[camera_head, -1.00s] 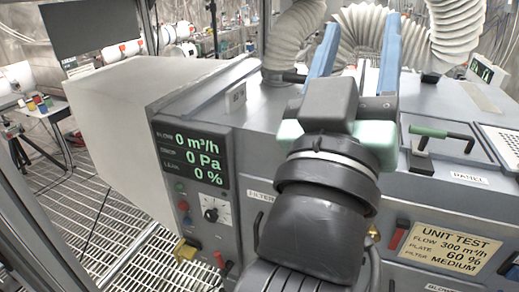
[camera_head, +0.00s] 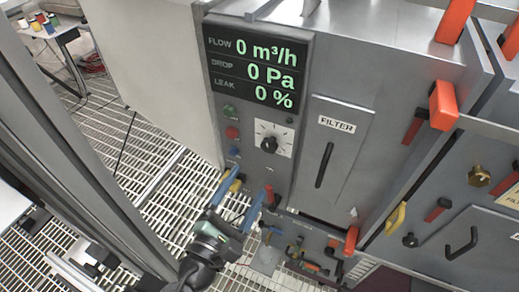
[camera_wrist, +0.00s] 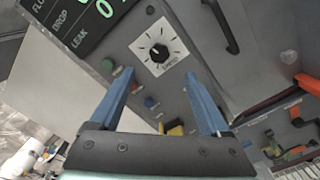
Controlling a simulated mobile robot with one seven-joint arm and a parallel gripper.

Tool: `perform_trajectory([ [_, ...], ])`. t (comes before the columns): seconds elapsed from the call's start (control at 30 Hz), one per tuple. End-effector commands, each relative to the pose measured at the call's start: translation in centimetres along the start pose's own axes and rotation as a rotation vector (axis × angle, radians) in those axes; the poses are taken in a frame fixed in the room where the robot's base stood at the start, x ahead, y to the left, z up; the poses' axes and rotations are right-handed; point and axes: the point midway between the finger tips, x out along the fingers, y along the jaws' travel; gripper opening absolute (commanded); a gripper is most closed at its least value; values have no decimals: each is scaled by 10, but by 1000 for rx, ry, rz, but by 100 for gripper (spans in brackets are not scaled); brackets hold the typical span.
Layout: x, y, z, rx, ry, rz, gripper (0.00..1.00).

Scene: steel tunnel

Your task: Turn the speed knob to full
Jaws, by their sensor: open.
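The speed knob (camera_head: 269,145) is a small black knob on a white square dial plate (camera_head: 284,150), below the display on the grey machine's front. It also shows in the wrist view (camera_wrist: 158,53), where I cannot read its pointer setting for sure. The display (camera_head: 254,68) reads 0 m³/h, 0 Pa and 0 %. My gripper (camera_head: 251,181) has two blue fingers, spread apart and empty. In the head view it is below the knob. In the wrist view the knob lies beyond the fingertips, between their lines, apart from them.
Green, red (camera_head: 232,132) and blue buttons sit left of the dial. A yellow part (camera_wrist: 174,130) and a red-handled lever (camera_head: 269,195) are lower, close to the fingers. A FILTER door (camera_head: 335,150) with a black handle is right. Red clamps and a yellow handle (camera_head: 396,217) stand farther right.

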Motion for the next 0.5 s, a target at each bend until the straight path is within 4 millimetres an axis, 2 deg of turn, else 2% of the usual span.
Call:
perform_trajectory([
  [0.1, 27, 2, 3, 3, -3, -2, 80],
  [0.3, 68, 2, 2, 5, -3, -2, 80],
  [0.5, 94, 0, 1, 5, -2, -2, 80],
])
